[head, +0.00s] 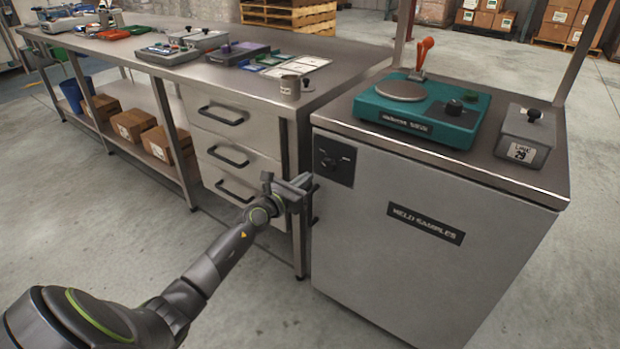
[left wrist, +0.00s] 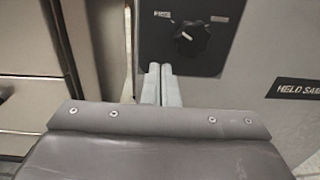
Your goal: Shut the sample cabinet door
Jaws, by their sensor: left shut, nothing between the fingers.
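The label is cut off at the right in the left wrist view (left wrist: 300,90). The front looks flush with the body, with no opening visible; I cannot tell if a slight gap remains. A dark handle (head: 315,206) shows at the front's left edge, partly behind my gripper. My left gripper (head: 304,184) is shut and empty at that left edge, below the dial panel (head: 334,160). Its closed fingers (left wrist: 160,84) show just below the dial (left wrist: 191,38); contact is unclear.
A drawer unit (head: 235,145) under a long workbench (head: 130,46) stands left of the cabinet, with a narrow gap between. A teal scale (head: 422,108) and a grey weight block (head: 525,135) sit on the cabinet top. Open floor lies in front.

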